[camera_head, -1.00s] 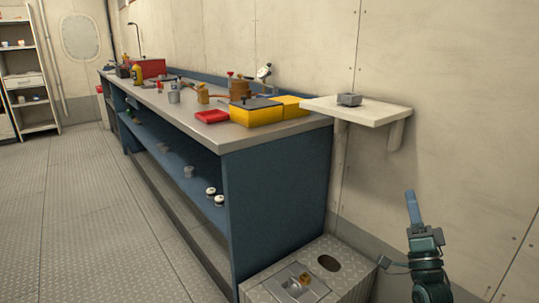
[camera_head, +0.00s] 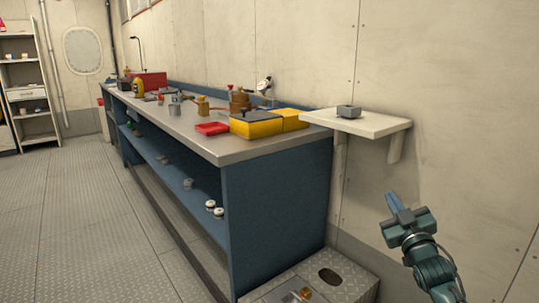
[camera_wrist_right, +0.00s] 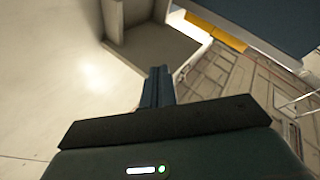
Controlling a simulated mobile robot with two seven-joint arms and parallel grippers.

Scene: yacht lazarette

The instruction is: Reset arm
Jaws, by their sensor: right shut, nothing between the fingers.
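My right gripper (camera_head: 392,201) is at the lower right of the head view, in front of the wall and below the small white wall shelf. Its blue fingers are together with nothing between them, and they point up and to the left. In the right wrist view the closed fingers (camera_wrist_right: 158,87) show at the middle, also empty. My left gripper does not show.
A blue workbench (camera_head: 275,205) with tools and boxes runs along the wall. The white wall shelf (camera_head: 375,125) holds a small grey block (camera_head: 348,111). A metal tread-plate box (camera_head: 340,285) stands on the floor beside the bench. The floor (camera_head: 80,215) at left is clear.

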